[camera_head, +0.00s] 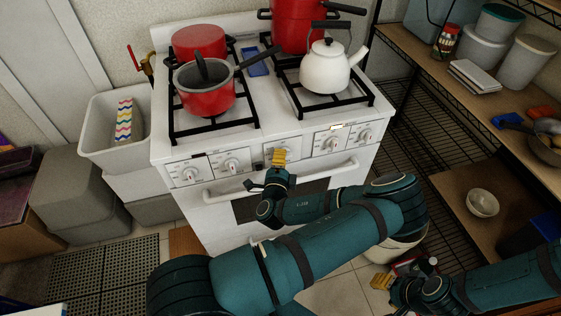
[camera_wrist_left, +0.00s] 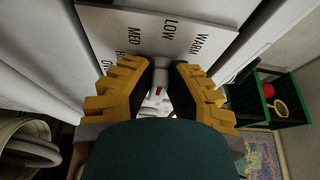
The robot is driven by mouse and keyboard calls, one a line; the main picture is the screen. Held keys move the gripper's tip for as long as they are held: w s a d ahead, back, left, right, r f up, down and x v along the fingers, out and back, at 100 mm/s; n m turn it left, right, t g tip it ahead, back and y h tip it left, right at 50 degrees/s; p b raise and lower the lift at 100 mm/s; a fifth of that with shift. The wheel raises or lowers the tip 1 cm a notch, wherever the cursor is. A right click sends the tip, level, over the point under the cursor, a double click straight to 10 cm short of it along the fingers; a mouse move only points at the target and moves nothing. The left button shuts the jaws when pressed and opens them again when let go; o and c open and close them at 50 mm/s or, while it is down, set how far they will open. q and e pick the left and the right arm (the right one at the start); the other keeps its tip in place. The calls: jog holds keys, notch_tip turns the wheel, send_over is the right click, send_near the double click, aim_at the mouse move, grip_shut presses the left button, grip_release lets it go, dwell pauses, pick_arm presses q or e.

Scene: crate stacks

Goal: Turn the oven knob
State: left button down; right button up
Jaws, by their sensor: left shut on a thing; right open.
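The white oven (camera_head: 300,205) has a front panel with several white knobs, such as one at the left (camera_head: 231,165) and one at the right (camera_head: 331,143). My left gripper (camera_head: 279,157) is at the middle of this panel. In the left wrist view its yellow fingers are shut on the oven knob (camera_wrist_left: 160,73), a white knob with a red mark. The dial plate (camera_wrist_left: 165,30) beside it reads LOW, WARM and MED. In the head view the gripper mostly hides this knob. My right gripper (camera_head: 382,281) is open and empty, low at the right, away from the oven.
A red pot (camera_head: 207,98) and a white kettle (camera_head: 326,70) stand on the burners. The oven door handle (camera_head: 280,182) runs below the panel. A grey bin (camera_head: 100,150) is at the left. A shelf rack (camera_head: 420,80) stands at the right.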

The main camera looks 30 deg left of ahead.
pick_arm(q)
jog(key=shift+f+n+b, duration=0.2)
jog(key=shift+n+b, duration=0.15)
jog(key=shift+n, duration=0.25)
jog(key=n+t+y+b, duration=0.1)
jog(key=n+b, duration=0.1)
jog(key=shift+w+f+n, duration=0.1)
jog(key=shift+f+n, duration=0.05)
jog(key=shift+n, duration=0.15)
jog(key=shift+w+d+f+n+t+y+b, duration=0.15)
jog(key=shift+n+y+b, duration=0.3)
jog(key=shift+n+b, duration=0.55)
jog(key=shift+s+a+r+n+t+y+b, duration=0.15)
jog(key=shift+n+y+b, duration=0.35)
jog(key=shift+n, duration=0.8)
jog(key=shift+w+d, duration=0.1)
jog(key=c, duration=0.9)
grip_release()
jog(key=shift+f, duration=0.1)
jog(key=shift+c, duration=0.2)
jog(key=v, duration=1.2)
